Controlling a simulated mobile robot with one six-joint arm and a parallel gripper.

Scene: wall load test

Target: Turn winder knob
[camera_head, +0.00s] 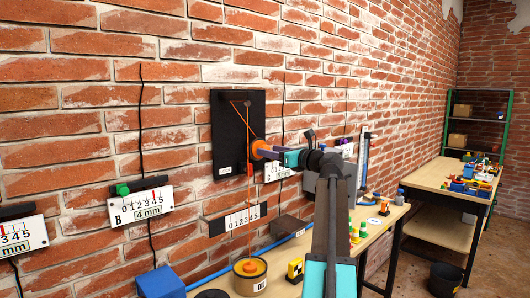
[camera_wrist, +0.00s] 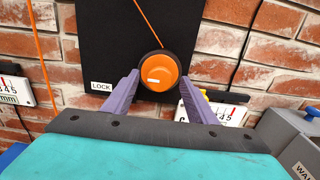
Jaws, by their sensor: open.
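The winder knob (camera_wrist: 160,72) is a round orange knob with a dark rim and a small pale mark. It sits on a black wall panel (camera_wrist: 110,40), and an orange cord runs up from it. In the head view the knob (camera_head: 257,149) is at the panel's right side, partly hidden by my gripper (camera_head: 267,152). In the wrist view my gripper (camera_wrist: 160,92) has its two purple fingers apart, one on each side of the knob's lower part. I cannot tell whether either finger touches it. A white LOCK label (camera_wrist: 101,86) is left of the knob.
A number scale (camera_head: 242,218) hangs under the panel, with the orange cord leading down to a round container (camera_head: 250,276). A bench (camera_head: 375,218) with small parts stands below my arm. A grey box (camera_wrist: 293,140) is at the wrist view's lower right.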

